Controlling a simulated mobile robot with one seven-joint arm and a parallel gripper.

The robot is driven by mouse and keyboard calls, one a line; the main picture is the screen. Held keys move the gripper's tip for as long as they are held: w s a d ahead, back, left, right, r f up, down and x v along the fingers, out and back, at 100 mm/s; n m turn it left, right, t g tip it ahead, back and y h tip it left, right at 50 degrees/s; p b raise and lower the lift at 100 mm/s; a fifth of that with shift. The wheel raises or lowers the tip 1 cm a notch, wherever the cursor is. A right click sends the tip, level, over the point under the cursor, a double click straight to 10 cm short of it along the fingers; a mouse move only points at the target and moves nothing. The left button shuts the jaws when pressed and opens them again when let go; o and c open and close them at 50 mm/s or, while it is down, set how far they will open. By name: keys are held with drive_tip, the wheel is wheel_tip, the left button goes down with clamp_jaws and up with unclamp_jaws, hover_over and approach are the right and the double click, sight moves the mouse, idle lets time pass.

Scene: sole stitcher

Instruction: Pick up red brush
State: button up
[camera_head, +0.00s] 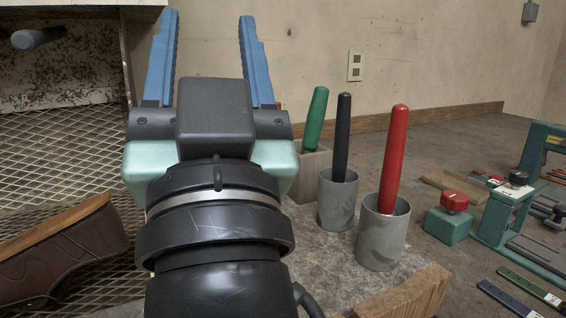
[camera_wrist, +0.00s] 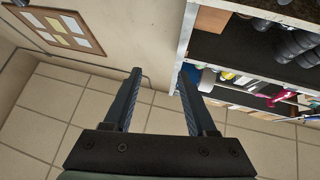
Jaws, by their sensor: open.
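The red brush (camera_head: 393,150) stands upright with its long red handle up in a grey metal cup (camera_head: 384,234). Its lower end is hidden inside the cup. My gripper (camera_head: 206,55) is open and empty, to the left of the red brush, with its blue fingers pointing up in the head view. My gripper also shows in the wrist view (camera_wrist: 162,88), with nothing between its fingers. The wrist view faces a wall, floor and shelves, and the red brush is not in it.
A black-handled brush (camera_head: 342,135) stands in another grey cup (camera_head: 338,198). A green handle (camera_head: 316,118) stands in a wooden block (camera_head: 310,178). A brown shoe (camera_head: 60,260) is at left, and green tools (camera_head: 505,205) are at right.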

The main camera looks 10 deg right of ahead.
drive_tip(key=w+a+r+m+g+y+p, duration=0.2)
drive_tip(key=w+r+g+p, duration=0.3)
drive_tip(key=w+p, duration=0.5)
drive_tip(key=m+g+h+p, duration=0.4)
drive_tip(key=m+g+p, duration=1.5)
drive_tip(key=p, duration=2.3)
hover_over(403, 106)
drive_tip(key=n+g, duration=0.2)
wheel_tip(403, 106, down, 7)
drive_tip(key=b, duration=0.4)
drive_tip(key=shift+s+d+f, duration=0.15)
drive_tip(key=shift+f, duration=0.05)
wheel_tip(403, 106, down, 2)
drive_tip(key=shift+f+b, duration=0.1)
drive_tip(key=shift+b, duration=0.65)
drive_tip(key=shift+w+f+p, duration=0.25)
drive_tip(key=shift+f+p, duration=0.05)
drive_tip(key=shift+p, duration=0.25)
drive_tip(key=shift+f, duration=1.25)
clamp_jaws()
